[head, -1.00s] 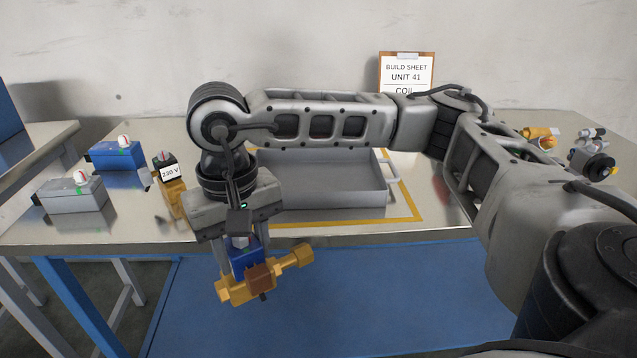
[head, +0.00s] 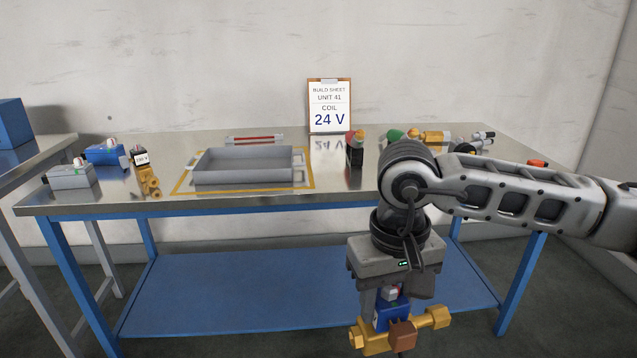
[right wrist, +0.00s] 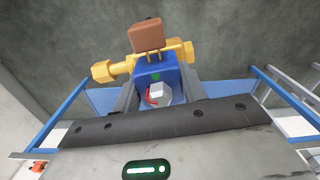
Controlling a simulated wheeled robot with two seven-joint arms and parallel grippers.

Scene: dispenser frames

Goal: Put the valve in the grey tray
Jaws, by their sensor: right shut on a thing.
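My right gripper (head: 391,303) is shut on a valve (head: 374,339) with a brass body, a brown block and a blue coil part. It holds the valve in front of the table, below the tabletop's front edge and to the right of the tray. In the right wrist view the valve's blue part (right wrist: 154,68) sits between the fingers, with the brass body beyond it. The grey tray (head: 243,181) stands empty inside a yellow outline on the table, apart from the gripper. My left gripper is not in view.
A brass valve with a black 230 V coil (head: 139,157) stands left of the tray, near grey (head: 70,178) and blue (head: 104,155) boxes. A black part (head: 354,154) stands to its right. A build sheet (head: 329,106) reads Unit 41, coil 24 V.

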